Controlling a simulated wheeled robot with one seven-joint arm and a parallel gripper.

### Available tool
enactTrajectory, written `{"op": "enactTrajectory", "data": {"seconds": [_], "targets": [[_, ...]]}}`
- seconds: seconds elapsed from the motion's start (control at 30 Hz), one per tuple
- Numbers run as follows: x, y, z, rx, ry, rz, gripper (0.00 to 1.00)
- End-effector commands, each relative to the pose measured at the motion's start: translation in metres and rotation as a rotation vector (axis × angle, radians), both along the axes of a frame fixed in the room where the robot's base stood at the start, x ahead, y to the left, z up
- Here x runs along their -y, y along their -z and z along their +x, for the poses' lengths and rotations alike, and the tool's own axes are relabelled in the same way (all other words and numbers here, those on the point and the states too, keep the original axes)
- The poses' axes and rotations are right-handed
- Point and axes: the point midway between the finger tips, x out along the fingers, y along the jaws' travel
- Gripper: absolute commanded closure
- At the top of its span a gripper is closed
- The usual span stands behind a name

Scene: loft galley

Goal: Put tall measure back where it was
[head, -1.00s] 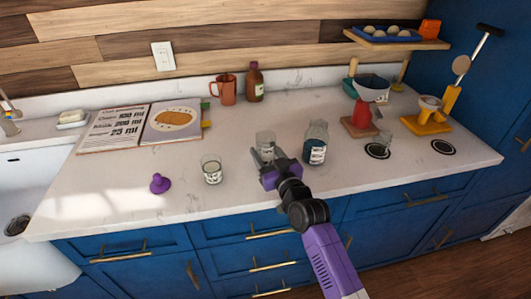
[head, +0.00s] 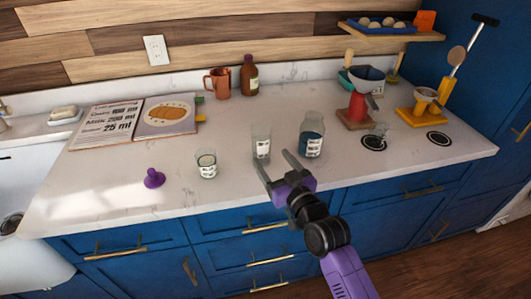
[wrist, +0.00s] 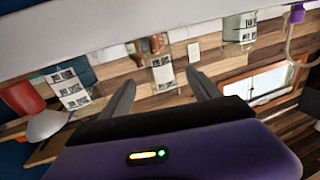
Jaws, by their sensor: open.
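The tall measure, a tall clear glass with a label (head: 261,141), stands upright on the white counter, left of a labelled jar with dark blue contents (head: 312,136). My gripper (head: 271,161) is open and empty, just in front of the glass and apart from it. In the wrist view, which is turned over, the tall glass (wrist: 163,74) shows beyond and between the two spread fingers (wrist: 160,85). Two black rings mark the counter at the right, a left ring (head: 373,143) and a right ring (head: 438,138). The right ring is empty.
A small clear glass (head: 379,130) stands at the left ring. A shorter labelled glass (head: 206,163) and a purple knobbed object (head: 154,178) stand to the left. Behind are an open book (head: 165,117), copper mug (head: 218,82) and brown bottle (head: 249,76).

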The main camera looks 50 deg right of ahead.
Motion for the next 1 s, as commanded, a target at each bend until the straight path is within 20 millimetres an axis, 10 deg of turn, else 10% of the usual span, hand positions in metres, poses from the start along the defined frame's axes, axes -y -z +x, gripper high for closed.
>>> {"op": "enactTrajectory", "data": {"seconds": [0.67,1.0], "targets": [[-0.034,0.015,-0.053,-0.024,-0.021,0.007,0.28],[-0.136,0.055,-0.172,-0.137,-0.150,0.024,0.28]]}}
